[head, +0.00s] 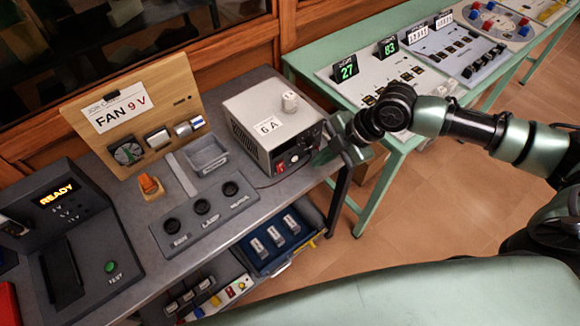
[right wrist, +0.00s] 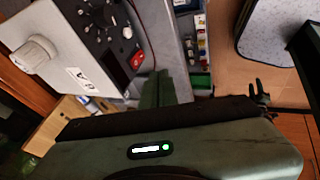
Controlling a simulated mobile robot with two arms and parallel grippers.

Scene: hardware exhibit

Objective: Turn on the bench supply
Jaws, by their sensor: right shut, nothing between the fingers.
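The bench supply (head: 262,110) is a light grey box with a dark front panel, standing at the right end of the dark bench. It carries a "6 A" label and a pale round knob on top. A red switch (head: 281,167) sits low on its front; the right wrist view shows this red switch (right wrist: 136,60) beside a dark display and black dials. I cannot tell the switch's position. My right gripper (head: 322,157) is shut and empty, just right of the supply's front panel. Its fingers (right wrist: 157,90) appear close to the red switch, seemingly apart from it. My left gripper is not in view.
A wooden "FAN 9 V" board (head: 135,112), a small grey tray (head: 206,156) and a panel with black knobs (head: 205,212) stand left of the supply. A "READY" tester (head: 75,235) is at far left. A green table (head: 400,150) with panels stands at right.

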